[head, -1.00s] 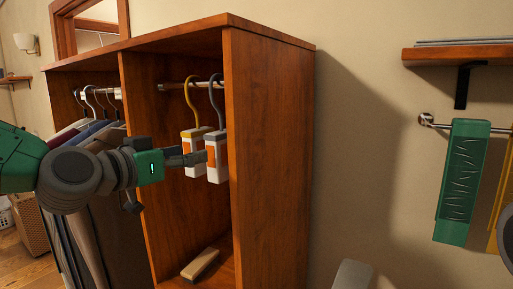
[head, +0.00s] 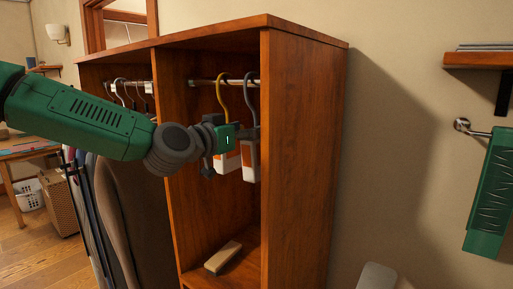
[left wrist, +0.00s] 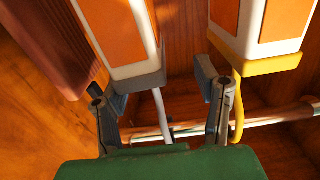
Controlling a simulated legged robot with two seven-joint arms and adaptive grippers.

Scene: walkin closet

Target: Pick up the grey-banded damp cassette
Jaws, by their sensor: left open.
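The grey-banded damp cassette (head: 250,163), white with an orange panel, hangs by a grey hook from the closet rail. The yellow-hooked cassette (head: 226,163) hangs just left of it. My left gripper (head: 244,133) is at the top of the grey-banded one, its fingers partly hidden. In the left wrist view, the open left gripper (left wrist: 162,90) has its fingers on either side of the grey hook, just short of the grey band of the cassette (left wrist: 138,78). One finger sits between it and the yellow-banded cassette (left wrist: 262,48). My right gripper does not show.
The wooden closet (head: 296,160) has a side panel close right of the cassettes and a divider to their left. A wooden block (head: 223,257) lies on the compartment floor. Clothes (head: 122,210) hang left. A green item (head: 490,195) hangs on the right wall.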

